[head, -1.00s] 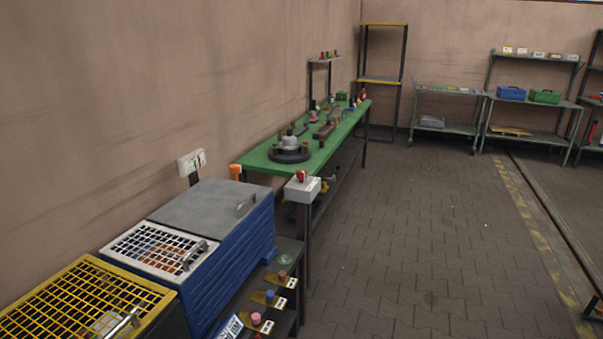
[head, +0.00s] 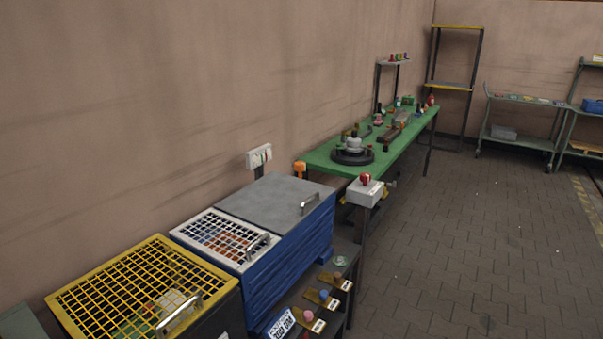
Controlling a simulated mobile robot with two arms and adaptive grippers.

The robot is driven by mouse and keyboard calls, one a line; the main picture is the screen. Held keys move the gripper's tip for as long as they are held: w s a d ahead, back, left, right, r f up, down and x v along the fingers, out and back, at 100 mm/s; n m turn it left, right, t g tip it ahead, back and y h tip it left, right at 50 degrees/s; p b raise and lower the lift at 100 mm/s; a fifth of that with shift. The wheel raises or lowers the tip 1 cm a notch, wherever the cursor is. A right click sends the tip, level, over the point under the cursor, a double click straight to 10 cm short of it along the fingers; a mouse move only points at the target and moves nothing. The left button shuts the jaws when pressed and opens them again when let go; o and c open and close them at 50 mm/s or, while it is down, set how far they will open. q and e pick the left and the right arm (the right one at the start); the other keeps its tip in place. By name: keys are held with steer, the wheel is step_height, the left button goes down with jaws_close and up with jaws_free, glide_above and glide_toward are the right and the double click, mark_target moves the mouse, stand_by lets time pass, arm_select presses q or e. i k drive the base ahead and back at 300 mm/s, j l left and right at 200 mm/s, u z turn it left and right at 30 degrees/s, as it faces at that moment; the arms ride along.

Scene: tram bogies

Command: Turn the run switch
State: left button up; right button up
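A light grey box with a red knob on top (head: 366,180) stands at the near corner of the green workbench (head: 322,158); it looks like a switch box, but I cannot read any marking on it. Neither of my grippers is in the head view.
A blue cabinet (head: 288,240) with a grey lid, a white-grid basket (head: 222,237) and a yellow-grid bin (head: 140,290) line the wall. A low shelf with coloured knobs (head: 325,298) fronts them. Paved floor (head: 470,250) is free at right. Trolleys (head: 520,130) stand behind.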

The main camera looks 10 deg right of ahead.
mark_target(364, 177)
steer(key=i+l+u, duration=0.2)
steer(key=l+u, duration=0.25)
steer(key=i+l+u, duration=0.1)
steer(key=l+u, duration=0.35)
steer(key=i+l+u, duration=0.1)
steer(key=l+u, duration=0.8)
steer(key=k, duration=0.05)
